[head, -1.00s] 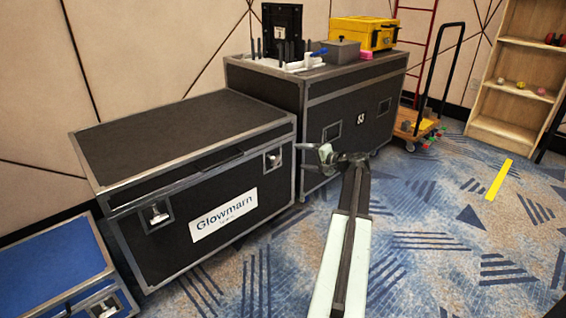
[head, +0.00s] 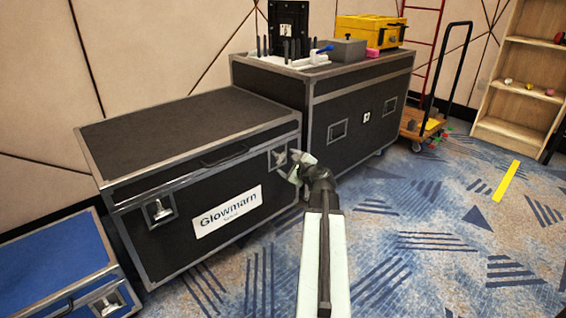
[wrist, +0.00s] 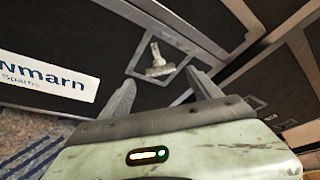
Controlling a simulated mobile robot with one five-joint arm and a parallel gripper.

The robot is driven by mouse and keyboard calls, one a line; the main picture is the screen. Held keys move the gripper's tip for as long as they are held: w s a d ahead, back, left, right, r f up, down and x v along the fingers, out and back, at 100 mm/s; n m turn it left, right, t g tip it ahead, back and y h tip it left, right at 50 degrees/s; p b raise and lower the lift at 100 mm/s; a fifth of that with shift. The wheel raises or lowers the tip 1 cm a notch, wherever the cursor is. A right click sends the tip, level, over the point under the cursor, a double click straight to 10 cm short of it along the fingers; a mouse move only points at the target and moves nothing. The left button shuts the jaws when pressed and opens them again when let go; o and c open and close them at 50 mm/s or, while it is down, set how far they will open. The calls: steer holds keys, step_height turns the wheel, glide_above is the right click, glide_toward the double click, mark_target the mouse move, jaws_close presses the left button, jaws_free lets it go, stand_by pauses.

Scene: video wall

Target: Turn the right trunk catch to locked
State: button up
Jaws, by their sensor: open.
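The black trunk (head: 185,135) with metal edges and a "Glowmarn" label (head: 228,212) stands at the left in the head view, lid down. Its right catch (head: 277,158) sits in a recessed plate near the trunk's front right corner, partly behind my gripper. In the wrist view the silver right catch (wrist: 158,62) shows a wide piece with a narrow stem pointing up in the picture. The left catch (head: 160,211) is at the other end of the front. My gripper (head: 294,164) is open. In the wrist view its fingers (wrist: 160,82) lie either side below the catch, apparently apart from it.
A blue case (head: 55,262) is at the front left. Carpet (head: 430,235) to the right is clear.

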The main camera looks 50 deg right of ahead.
mark_target(283, 159)
steer(key=b+x, duration=0.1)
steer(key=x, duration=0.3)
steer(key=shift+w+d+f, duration=0.1)
steer(key=shift+w+f, duration=0.05)
steer(key=shift+w, duration=0.2)
steer(key=c, duration=1.4)
steer(key=shift+p, duration=0.3)
steer(key=shift+d+m+y+p, duration=0.15)
steer(key=shift+m+y+p, duration=0.55)
steer(key=shift+m, duration=0.5)
steer(key=m+y, duration=0.2)
steer(key=m, duration=0.1)
steer(key=shift+s+d+m+g+y+p, duration=0.1)
steer(key=shift+m+g+y+p, duration=0.2)
steer(key=shift+p, duration=0.1)
